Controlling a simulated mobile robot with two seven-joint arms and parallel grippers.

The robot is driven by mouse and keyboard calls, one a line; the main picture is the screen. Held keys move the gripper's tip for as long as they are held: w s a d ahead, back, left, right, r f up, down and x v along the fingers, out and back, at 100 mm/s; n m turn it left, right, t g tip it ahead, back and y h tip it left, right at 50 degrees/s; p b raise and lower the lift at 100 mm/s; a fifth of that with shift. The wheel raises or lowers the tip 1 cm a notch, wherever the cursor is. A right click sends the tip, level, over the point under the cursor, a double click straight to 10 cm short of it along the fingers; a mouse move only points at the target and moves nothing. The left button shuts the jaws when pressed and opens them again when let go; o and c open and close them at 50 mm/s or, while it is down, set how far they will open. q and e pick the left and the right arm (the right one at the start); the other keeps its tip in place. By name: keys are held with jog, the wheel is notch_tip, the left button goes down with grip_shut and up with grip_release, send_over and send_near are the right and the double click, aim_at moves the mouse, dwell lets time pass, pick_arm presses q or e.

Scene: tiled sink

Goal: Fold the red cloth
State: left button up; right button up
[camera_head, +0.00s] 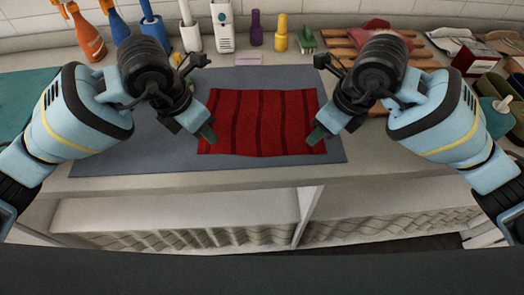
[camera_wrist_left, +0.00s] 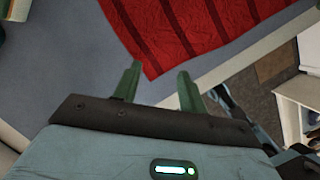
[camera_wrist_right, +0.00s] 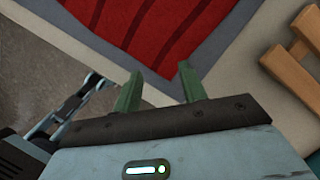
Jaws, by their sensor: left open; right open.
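The red cloth (camera_head: 262,120), with darker stripes, lies spread flat on a grey-blue mat (camera_head: 130,150) on the counter. My left gripper (camera_head: 207,134) is at the cloth's near left corner. In the left wrist view its fingers (camera_wrist_left: 157,88) are apart and empty, just short of the cloth (camera_wrist_left: 190,30). My right gripper (camera_head: 317,136) is at the cloth's near right corner. In the right wrist view its fingers (camera_wrist_right: 158,90) are apart and empty, with the cloth (camera_wrist_right: 150,25) just beyond them. I cannot tell whether any fingertip touches the cloth.
Behind the mat stand an orange spray bottle (camera_head: 86,36), a white bottle (camera_head: 222,26), a purple bottle (camera_head: 256,28) and a yellow bottle (camera_head: 281,33). A wooden rack (camera_head: 343,43) stands at the back right. Open shelves (camera_head: 180,215) lie below the counter's front edge.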

aim_at(210, 148)
pick_arm(q)
jog(key=shift+f, duration=2.15)
pick_arm(e)
jog(key=shift+f, duration=2.15)
pick_arm(q)
jog(key=shift+f, duration=0.25)
pick_arm(e)
jog(key=shift+f, duration=0.25)
pick_arm(q)
jog(key=shift+s+f, duration=0.1)
jog(key=shift+s, duration=0.05)
grip_shut()
pick_arm(e)
jog(key=shift+s+f, duration=0.1)
grip_shut()
